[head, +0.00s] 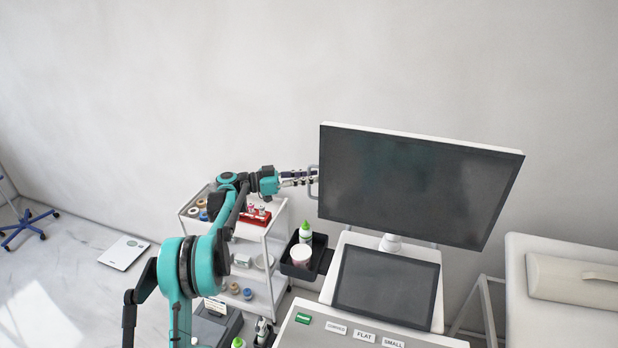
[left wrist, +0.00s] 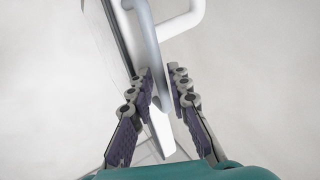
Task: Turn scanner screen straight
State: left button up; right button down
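The scanner screen (head: 415,188) is a large dark panel with a white rim, on a short white neck (head: 391,243) above the scanner cart. It is turned at an angle, its top edge sloping down to the right. A pale bar handle (head: 313,182) sticks out from its left side. My left gripper (head: 306,179) is at this handle. In the left wrist view, the fingers (left wrist: 162,76) are drawn in on both sides of the handle bar (left wrist: 180,24), seemingly closed on it; slight gaps are hard to judge. The screen's edge (left wrist: 118,35) shows beside it. My right gripper is out of view.
Below the screen is a tilted touch panel (head: 388,287) and a console with labels. A black holder (head: 306,262) with a bottle and tub hangs left. A white trolley (head: 250,222) stands beneath my left arm. A padded bed (head: 565,300) is at right.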

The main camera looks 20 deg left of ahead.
pick_arm(q)
jog(key=v, duration=1.2)
